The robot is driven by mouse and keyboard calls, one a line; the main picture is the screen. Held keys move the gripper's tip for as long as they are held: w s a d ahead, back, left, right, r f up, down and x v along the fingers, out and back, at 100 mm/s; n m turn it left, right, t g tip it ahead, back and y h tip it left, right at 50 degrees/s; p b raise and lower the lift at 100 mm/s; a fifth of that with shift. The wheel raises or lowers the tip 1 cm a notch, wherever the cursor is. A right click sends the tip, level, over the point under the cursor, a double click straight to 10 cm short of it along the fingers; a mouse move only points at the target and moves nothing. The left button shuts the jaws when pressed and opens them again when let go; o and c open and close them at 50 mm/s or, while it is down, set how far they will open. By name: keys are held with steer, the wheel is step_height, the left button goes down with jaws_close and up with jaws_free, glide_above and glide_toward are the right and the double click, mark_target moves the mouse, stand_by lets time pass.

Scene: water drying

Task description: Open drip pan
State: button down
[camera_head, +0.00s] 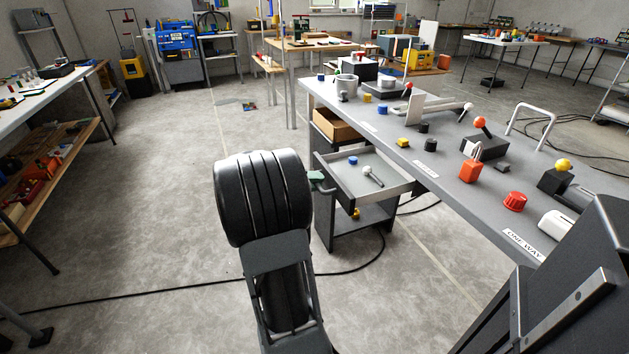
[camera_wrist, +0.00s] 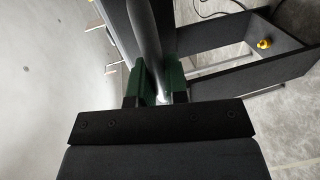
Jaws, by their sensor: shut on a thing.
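The drip pan (camera_head: 350,186) appears to be the shallow grey drawer under the workbench in the head view. It stands out from the bench, with a blue cap (camera_head: 353,160) and a white-and-dark tool (camera_head: 372,176) in it. My gripper (camera_head: 318,182) is at its left front side, mostly behind my dark arm. In the wrist view the green fingers of my gripper (camera_wrist: 157,88) are shut on a grey bar (camera_wrist: 146,40), which looks like the pan's handle or front edge. The exact contact is partly hidden.
The workbench (camera_head: 400,150) carries several knobs, switches and blocks. A wooden drawer (camera_head: 335,124) stands open behind the pan. A low shelf (camera_head: 372,217) below holds a yellow object (camera_wrist: 264,43). A black cable (camera_head: 150,300) crosses the floor.

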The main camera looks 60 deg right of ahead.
steer(key=c, duration=1.1)
jaws_free()
steer(key=shift+c, duration=0.2)
steer(key=p+v, duration=0.2)
steer(key=v, duration=1.2)
steer(key=shift+p, duration=0.35)
steer(key=shift+s, duration=0.15)
steer(key=s+a+r+n+t+y+p, duration=0.2)
steer(key=a+r+t+y+p, duration=0.4)
steer(key=a+r+p, duration=0.5)
steer(key=s+a+r+n+t+y+p, duration=0.2)
steer(key=a+r+n+t+y+p, duration=0.3)
steer(key=a+r+p, duration=0.6)
steer(key=a+t+y+p, duration=0.1)
steer(key=a+t+p, duration=0.1)
steer(key=a+p, duration=0.2)
steer(key=shift+s+a+n+y, duration=0.3)
steer(key=shift+s+a, duration=0.05)
steer(key=shift+a, duration=0.6)
